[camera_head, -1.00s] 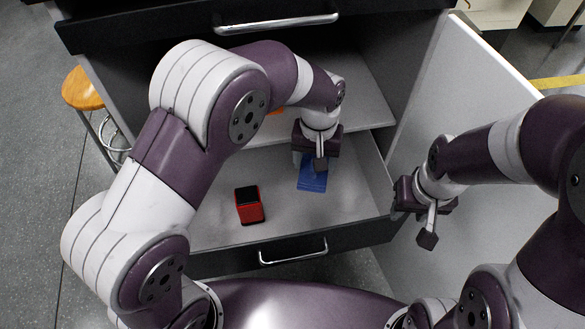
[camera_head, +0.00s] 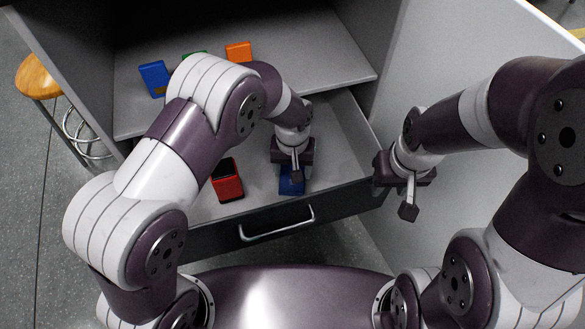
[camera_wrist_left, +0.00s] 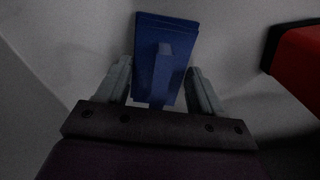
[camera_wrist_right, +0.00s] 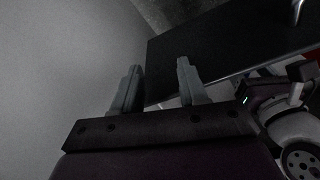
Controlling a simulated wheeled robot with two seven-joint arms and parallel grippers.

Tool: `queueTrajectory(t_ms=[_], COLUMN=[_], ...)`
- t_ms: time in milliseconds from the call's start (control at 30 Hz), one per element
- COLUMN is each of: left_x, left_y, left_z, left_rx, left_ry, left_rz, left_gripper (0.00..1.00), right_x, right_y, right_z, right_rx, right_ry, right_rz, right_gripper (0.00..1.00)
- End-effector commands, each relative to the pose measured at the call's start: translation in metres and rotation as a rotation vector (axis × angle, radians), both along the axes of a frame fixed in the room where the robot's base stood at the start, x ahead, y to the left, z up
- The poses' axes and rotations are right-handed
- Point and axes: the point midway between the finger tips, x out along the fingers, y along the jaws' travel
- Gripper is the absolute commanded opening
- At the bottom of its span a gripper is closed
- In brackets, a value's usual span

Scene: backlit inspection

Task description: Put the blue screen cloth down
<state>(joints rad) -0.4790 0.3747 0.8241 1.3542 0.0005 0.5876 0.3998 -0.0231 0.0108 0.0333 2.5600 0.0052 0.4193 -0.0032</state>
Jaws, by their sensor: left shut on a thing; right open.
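The blue screen cloth (camera_head: 291,184) is a flat blue piece at the right front of the open drawer (camera_head: 330,172), just behind its front panel. My left gripper (camera_head: 294,170) reaches down into the drawer and is shut on the cloth, hiding part of it in the head view. In the left wrist view the cloth (camera_wrist_left: 168,35) shows upright between the two fingers, with a raised tab facing the camera. I cannot tell if it touches the drawer floor. My right gripper (camera_head: 404,190) is open and empty, outside the drawer on the right.
A red box with a dark inside (camera_head: 227,182) stands in the drawer left of the cloth. On the shelf above are a blue block (camera_head: 154,78), an orange block (camera_head: 239,52) and a partly hidden green one. A pale panel (camera_head: 460,60) stands on the right; a stool (camera_head: 45,76) on the left.

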Motion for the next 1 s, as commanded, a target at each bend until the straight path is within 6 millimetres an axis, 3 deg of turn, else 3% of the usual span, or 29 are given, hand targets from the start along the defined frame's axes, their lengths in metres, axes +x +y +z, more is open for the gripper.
queueTrajectory(t_ms=[133,167,233,567,800,1000], left_x=[0.0,0.0,0.0,0.0,0.001,0.0], left_y=[0.0,0.0,0.0,0.0,0.0,0.0], left_z=[-0.002,-0.003,-0.002,0.002,0.064,0.108], left_rx=[0.001,0.0,0.0,0.0,-0.001,-0.001], left_ry=[0.001,0.001,0.001,-0.001,-0.002,-0.001], left_rz=[0.0,0.0,0.0,0.0,0.0,0.0], left_gripper=[0.38,0.7,0.92,0.92,0.92,0.92], right_x=[0.0,0.0,0.0,0.0,0.0,0.0], right_y=[0.0,0.0,0.0,0.0,0.0,0.0], right_z=[0.0,0.0,0.0,0.001,0.035,0.053], right_rx=[0.0,0.0,0.0,0.0,0.0,0.0], right_ry=[0.0,0.0,0.0,0.0,0.0,0.0], right_rz=[0.0,0.0,0.0,0.0,0.0,0.0], right_gripper=[0.43,0.43,0.43,0.43,0.43,0.43])
